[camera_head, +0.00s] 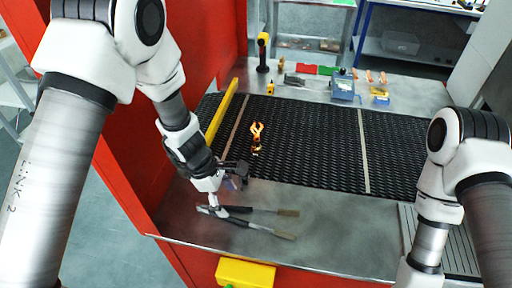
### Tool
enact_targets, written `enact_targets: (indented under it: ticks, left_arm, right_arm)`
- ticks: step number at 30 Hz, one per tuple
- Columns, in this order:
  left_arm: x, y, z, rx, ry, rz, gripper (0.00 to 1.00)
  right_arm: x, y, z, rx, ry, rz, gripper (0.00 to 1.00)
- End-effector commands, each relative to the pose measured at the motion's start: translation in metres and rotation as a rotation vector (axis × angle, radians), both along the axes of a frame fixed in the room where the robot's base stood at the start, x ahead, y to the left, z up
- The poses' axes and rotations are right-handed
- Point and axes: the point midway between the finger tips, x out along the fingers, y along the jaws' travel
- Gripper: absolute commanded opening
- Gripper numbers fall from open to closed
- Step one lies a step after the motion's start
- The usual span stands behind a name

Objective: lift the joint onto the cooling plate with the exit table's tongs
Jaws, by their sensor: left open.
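The joint (256,131), glowing orange, stands on the black mesh belt (310,150). The tongs (262,223), with dark arms and tan ends, lie on the grey metal exit table (330,235) in front of the belt. My left gripper (229,187) is open just above the tongs' left end; whether it touches them I cannot tell. The cooling plate (462,258) appears to be the ribbed grey plate at the right, partly hidden by my right arm. My right gripper is outside the picture.
A yellow bar (222,112) edges the belt's left side, beside a red housing (200,45). Behind the belt, a bench holds a black-and-yellow handheld tool (263,52), a blue box (342,87) and small parts. A yellow box (245,272) is on the front.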

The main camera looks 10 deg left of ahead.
Motion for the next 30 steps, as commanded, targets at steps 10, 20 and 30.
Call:
enact_targets:
  ticks: [10,20,30]
  left_arm:
    - [0.000,-0.016,-0.052,0.001,0.000,-0.002,0.73]
    - [0.000,-0.028,-0.082,0.000,0.000,-0.001,0.73]
    - [0.000,-0.029,-0.081,0.000,0.001,0.000,0.69]
  right_arm:
    - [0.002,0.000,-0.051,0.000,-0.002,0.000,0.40]
    - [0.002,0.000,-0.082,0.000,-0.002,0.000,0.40]
    - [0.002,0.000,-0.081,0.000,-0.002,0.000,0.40]
